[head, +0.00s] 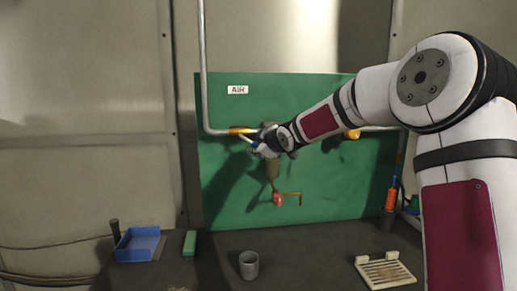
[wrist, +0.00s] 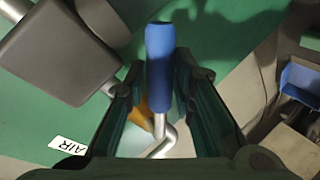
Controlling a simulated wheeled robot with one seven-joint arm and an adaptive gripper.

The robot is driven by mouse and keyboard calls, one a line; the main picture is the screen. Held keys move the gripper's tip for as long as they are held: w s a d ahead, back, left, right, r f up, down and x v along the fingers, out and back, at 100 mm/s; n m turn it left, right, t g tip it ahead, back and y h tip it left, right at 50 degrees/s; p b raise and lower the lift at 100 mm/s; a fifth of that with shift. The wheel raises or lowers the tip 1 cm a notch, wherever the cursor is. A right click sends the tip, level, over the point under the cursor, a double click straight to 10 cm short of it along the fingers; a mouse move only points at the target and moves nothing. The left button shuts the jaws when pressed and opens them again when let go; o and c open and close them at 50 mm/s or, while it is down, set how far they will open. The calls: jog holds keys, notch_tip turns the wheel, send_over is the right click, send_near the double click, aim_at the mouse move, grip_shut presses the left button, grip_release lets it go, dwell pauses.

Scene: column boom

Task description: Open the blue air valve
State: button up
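The blue valve handle (wrist: 160,65) stands between the two fingers of my gripper (wrist: 160,75) in the wrist view. The fingers are apart, one on each side of it, with a narrow gap on the left; the right finger is close to it, and contact is unclear. A bent silver lever (wrist: 163,143) runs from the handle, with a brass part behind it. In the head view my gripper (head: 264,148) is at the pipe on the green panel (head: 225,185), below the AIR label (head: 238,90), and hides most of the valve.
A red-handled valve (head: 278,199) hangs just below my gripper. Another yellow fitting (head: 352,134) sits on the pipe to the right. On the bench are a blue tray (head: 138,243), a green block (head: 190,243), a grey cup (head: 249,265) and a slatted rack (head: 385,271).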

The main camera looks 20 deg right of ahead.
jog(key=shift+o, duration=0.4)
jog(key=shift+a+f+m+y, duration=0.25)
jog(key=shift+f+m+y, duration=0.25)
jog(key=shift+f+m, duration=0.25)
jog(key=a+f+m+t+y+b, duration=0.25)
jog(key=a+m+t, duration=0.2)
jog(key=m, duration=0.25)
jog(key=r+p+v, duration=0.2)
jog(key=v, duration=1.1)
jog(key=s+a+f+n+g+h, duration=0.1)
jog(key=s+a+f+g, duration=0.1)
jog(key=a+f+g, duration=0.3)
jog(key=s+a+f+n+g, duration=0.1)
jog(key=s+f+g, duration=0.15)
jog(key=f, duration=0.45)
jog(key=s+d+g+h, duration=0.2)
jog(key=s+g+h, duration=0.1)
jog(key=s, duration=0.8)
jog(key=shift+m+h, duration=0.35)
jog(key=shift+h, duration=0.4)
